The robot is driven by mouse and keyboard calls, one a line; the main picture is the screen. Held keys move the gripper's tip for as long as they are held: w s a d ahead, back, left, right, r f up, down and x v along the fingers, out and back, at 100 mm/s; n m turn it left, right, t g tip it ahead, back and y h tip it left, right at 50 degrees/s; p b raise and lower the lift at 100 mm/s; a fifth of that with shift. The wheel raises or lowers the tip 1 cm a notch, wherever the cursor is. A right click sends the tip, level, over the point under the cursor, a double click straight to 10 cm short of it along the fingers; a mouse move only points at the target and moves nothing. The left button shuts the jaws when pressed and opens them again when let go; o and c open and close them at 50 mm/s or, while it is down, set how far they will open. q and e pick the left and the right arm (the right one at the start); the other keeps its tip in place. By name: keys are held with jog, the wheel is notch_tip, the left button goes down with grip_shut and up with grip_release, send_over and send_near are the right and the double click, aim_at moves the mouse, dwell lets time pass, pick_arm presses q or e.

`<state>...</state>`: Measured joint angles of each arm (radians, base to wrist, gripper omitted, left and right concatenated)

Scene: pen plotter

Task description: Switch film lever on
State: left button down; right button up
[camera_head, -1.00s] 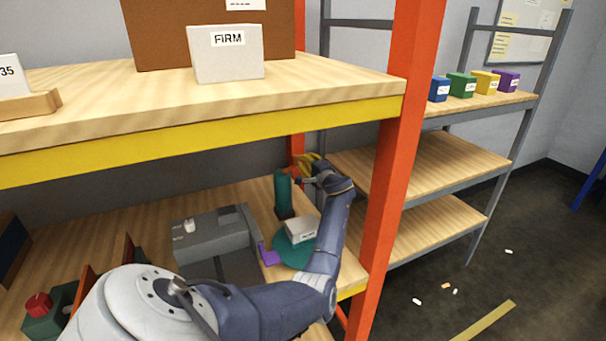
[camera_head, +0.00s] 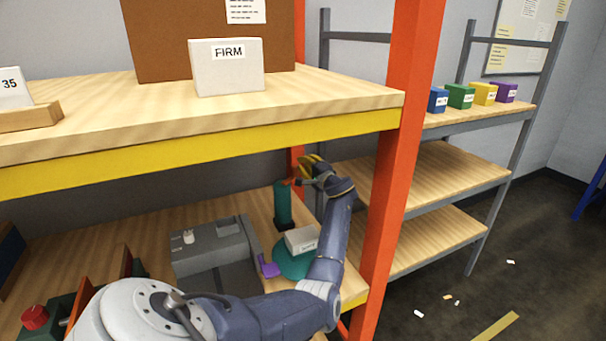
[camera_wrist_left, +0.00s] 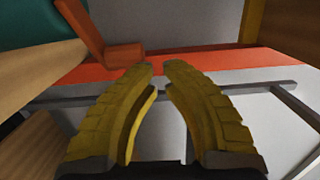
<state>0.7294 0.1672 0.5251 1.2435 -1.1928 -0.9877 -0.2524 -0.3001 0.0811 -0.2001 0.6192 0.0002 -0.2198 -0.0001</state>
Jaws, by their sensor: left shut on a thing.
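A teal upright post (camera_head: 283,203) stands on the lower shelf's right side, with a small orange lever (camera_head: 298,182) near its top. In the left wrist view the orange lever (camera_wrist_left: 97,32) is bent, and its end reaches the yellow fingertips. My left gripper (camera_head: 311,161) is at the lever's right, and the wrist view shows its yellow fingers (camera_wrist_left: 162,66) closed in with a narrow gap at the tips. The lever end is at the left fingertip; how it sits between the fingers is unclear. No lettering naming the lever is readable. My right gripper is not in view.
An orange rack upright (camera_head: 388,170) stands close right of my arm. The yellow-edged upper shelf (camera_head: 200,143) is overhead. A grey machine (camera_head: 212,246), a purple piece (camera_head: 268,267) and a pale labelled box (camera_head: 301,240) on a teal disc (camera_head: 290,265) occupy the lower shelf.

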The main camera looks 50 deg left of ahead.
pick_arm(q)
notch_tip(320, 180, up, 7)
jog(key=shift+f, duration=0.2)
jog(key=shift+s, duration=0.15)
dwell(0.4)
